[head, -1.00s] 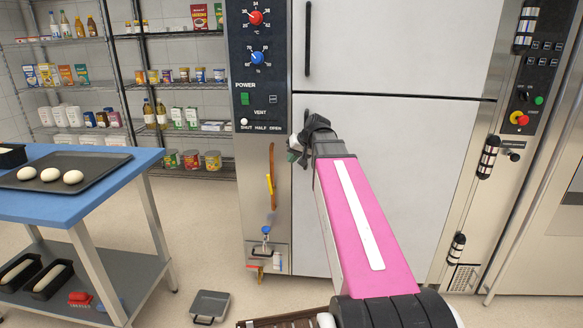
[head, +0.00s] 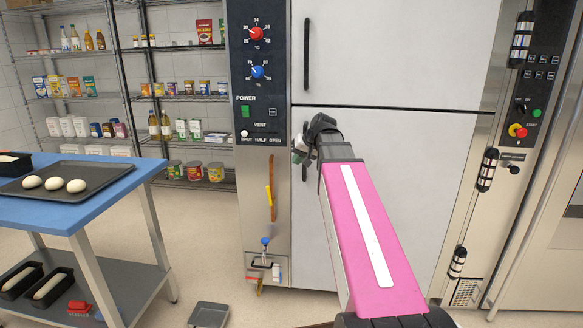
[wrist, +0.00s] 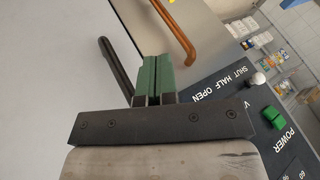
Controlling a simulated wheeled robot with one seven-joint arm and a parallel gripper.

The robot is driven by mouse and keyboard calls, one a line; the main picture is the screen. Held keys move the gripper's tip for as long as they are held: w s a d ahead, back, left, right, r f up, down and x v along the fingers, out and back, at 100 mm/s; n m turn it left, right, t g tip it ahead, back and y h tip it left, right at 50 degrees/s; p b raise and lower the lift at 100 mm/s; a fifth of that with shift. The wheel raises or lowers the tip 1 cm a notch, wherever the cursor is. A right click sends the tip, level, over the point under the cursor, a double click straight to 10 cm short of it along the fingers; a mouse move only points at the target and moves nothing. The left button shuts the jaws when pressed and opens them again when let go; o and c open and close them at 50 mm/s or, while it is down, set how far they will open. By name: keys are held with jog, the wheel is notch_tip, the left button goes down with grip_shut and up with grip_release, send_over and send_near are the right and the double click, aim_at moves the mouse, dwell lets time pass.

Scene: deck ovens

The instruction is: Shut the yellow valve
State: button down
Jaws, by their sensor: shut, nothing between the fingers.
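The yellow valve (head: 269,202) shows as a yellow lever along a thin copper-brown pipe (head: 270,170) on the steel panel left of the oven doors. The lever looks roughly upright, in line with the pipe. In the wrist view the pipe (wrist: 172,30) is an orange-brown bent tube, with only a bit of yellow at the top edge. My gripper (head: 298,156) is in front of the lower door's left edge, above and right of the lever and apart from it. Its green fingers (wrist: 153,75) are together and empty.
A dark door handle (wrist: 115,68) is close beside my fingers. A control panel (head: 259,125) with a white vent knob (head: 244,134) is above the pipe. A blue-handled fitting (head: 265,241) sits below. A blue table (head: 110,200) stands left, with open floor between.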

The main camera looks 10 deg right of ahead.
notch_tip(320, 180, down, 7)
jog(key=a+m+t+h, duration=0.1)
jog(key=a+m+h, duration=0.1)
jog(key=m, duration=0.2)
jog(key=shift+a+f, duration=0.2)
jog(key=shift+a, duration=0.05)
jog(key=shift+f, duration=0.1)
send_near(269, 196)
jog(key=w+d+f, duration=0.2)
jog(key=d+f, duration=0.1)
jog(key=f, duration=0.1)
jog(key=a, duration=0.1)
jog(key=w+a, duration=0.2)
jog(key=shift+a+f, duration=0.2)
jog(key=shift+f, duration=0.15)
